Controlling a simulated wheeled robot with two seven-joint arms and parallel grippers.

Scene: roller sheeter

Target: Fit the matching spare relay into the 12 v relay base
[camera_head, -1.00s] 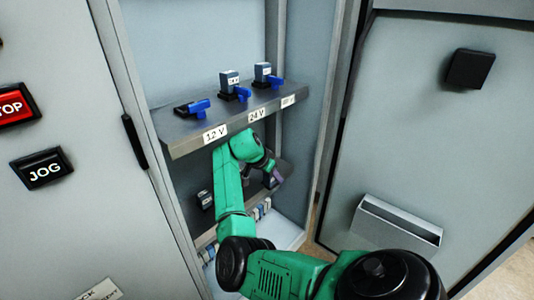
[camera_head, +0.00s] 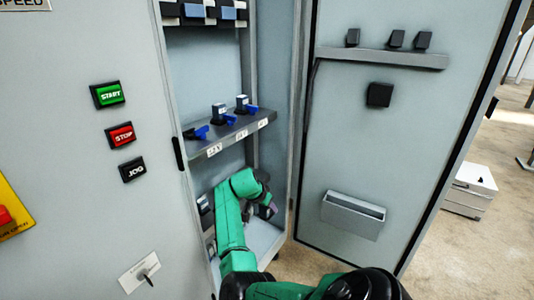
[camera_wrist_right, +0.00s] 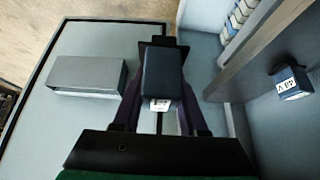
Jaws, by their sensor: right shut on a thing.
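The 12 V relay base (camera_head: 195,133) is at the left end of the middle shelf (camera_head: 205,158) in the head view. It has a blue lever and no relay on it. Two bases to its right carry dark relays (camera_head: 219,112) and (camera_head: 242,103). My right gripper (camera_head: 268,209) is below and right of that shelf, in the cabinet opening. In the right wrist view it is shut on a dark block-shaped relay (camera_wrist_right: 163,75) with a small white label, too small to read. Another spare relay (camera_wrist_right: 290,82) stands beyond it at right. My left gripper is not in view.
The open cabinet door (camera_head: 400,145) stands at right, with a pocket (camera_head: 353,214) and a small ledge (camera_head: 380,57). The panel with START, STOP and JOG buttons (camera_head: 121,134) is at left. The lower shelf (camera_wrist_right: 262,50) edges the right wrist view.

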